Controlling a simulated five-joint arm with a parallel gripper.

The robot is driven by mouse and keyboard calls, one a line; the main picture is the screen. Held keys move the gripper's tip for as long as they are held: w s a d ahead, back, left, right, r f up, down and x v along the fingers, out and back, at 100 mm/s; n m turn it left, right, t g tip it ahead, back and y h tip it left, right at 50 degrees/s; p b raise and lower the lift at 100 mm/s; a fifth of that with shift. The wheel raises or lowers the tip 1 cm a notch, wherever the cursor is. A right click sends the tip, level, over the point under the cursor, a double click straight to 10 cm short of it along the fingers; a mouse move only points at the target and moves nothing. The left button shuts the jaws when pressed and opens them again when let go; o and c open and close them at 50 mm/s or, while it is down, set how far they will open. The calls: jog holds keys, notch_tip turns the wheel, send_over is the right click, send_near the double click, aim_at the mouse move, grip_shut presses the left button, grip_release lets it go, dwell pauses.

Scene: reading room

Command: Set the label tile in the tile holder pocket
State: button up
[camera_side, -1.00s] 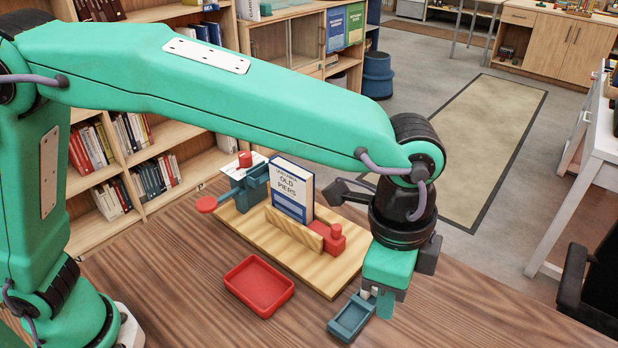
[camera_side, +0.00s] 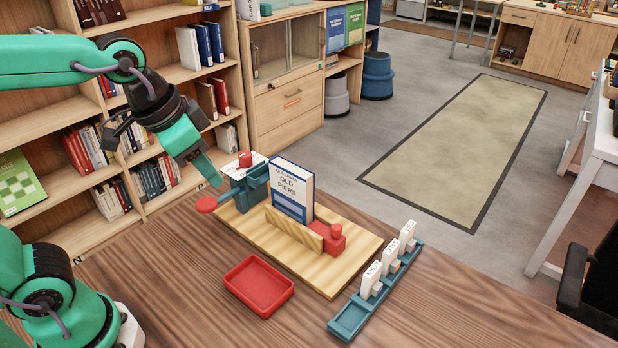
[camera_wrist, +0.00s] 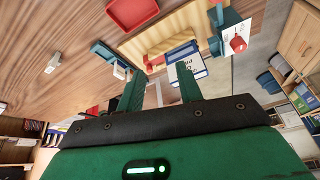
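A long blue-green holder (camera_side: 349,323) lies on the table at the lower right of the side view. Three white label tiles (camera_side: 371,279) with dark lettering stand upright along its far part; its near end is an empty recessed pocket. In the wrist view the holder (camera_wrist: 101,50) is partly hidden and a white tile (camera_wrist: 119,71) shows at it. My gripper (camera_side: 213,176) is raised at the left, near the shelves and behind the board's left end, well away from the holder.
A wooden board (camera_side: 335,272) carries an upright Old Piers book (camera_side: 292,190), a red block (camera_side: 334,240) and a teal device (camera_side: 240,188) with a red knob. A red tray (camera_side: 259,286) sits in front. Bookshelves (camera_side: 170,70) stand behind. Bare table lies around the tray.

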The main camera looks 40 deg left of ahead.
jog(key=s+a+f+n+t+y, duration=0.1)
jog(key=s+a+f+n, duration=0.1)
jog(key=s+a, duration=0.3)
jog(key=shift+a+f+n, duration=0.2)
jog(key=shift+a+n, duration=0.25)
jog(key=shift+n, duration=0.35)
jog(key=o, duration=0.7)
